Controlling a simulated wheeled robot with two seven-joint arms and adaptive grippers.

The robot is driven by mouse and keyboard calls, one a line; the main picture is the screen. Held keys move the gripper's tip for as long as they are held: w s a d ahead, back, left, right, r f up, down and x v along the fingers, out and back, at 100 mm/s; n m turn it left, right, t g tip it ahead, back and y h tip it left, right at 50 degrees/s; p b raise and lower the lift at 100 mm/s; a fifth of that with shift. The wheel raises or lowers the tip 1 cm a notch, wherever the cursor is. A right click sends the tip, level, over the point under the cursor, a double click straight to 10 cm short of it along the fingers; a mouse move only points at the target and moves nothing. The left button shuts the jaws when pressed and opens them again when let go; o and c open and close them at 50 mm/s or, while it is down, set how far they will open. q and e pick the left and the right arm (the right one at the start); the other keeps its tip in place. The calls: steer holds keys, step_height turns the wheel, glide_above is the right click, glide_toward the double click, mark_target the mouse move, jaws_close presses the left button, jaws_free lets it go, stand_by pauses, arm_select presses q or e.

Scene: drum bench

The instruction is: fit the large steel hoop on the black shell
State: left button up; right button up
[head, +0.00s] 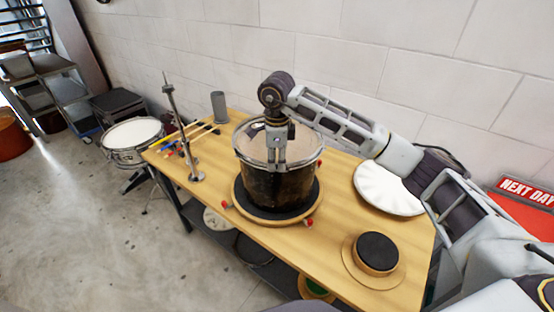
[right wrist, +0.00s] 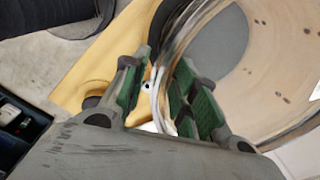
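The black shell (head: 262,190) stands upright on a round wooden base with a dark mat (head: 296,203) in the middle of the bench. The large steel hoop (head: 240,153) is a thin bright ring around the shell's top; I cannot tell if it is fully seated. My right gripper (head: 277,160) points down at the near rim. In the right wrist view its green-padded fingers (right wrist: 160,90) stand apart on either side of the steel rim (right wrist: 159,103), with a gap on the left finger's side. The shell's pale inside shows on the right. My left gripper is not in view.
A white round drumhead (head: 386,190) lies right of the shell, and a wooden disc with a black pad (head: 377,251) at the near right. A metal stand (head: 182,135), sticks and a grey cylinder (head: 219,106) are at the left. A snare drum (head: 131,137) stands beyond the bench.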

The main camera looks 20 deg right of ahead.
step_height(320, 180, up, 12)
steer(key=b, duration=0.1)
steer(key=shift+s+b, duration=0.25)
steer(key=shift+b, duration=0.05)
stand_by(0.8)
steer(key=shift+a, duration=0.1)
steer(key=shift+s, duration=0.1)
stand_by(0.9)
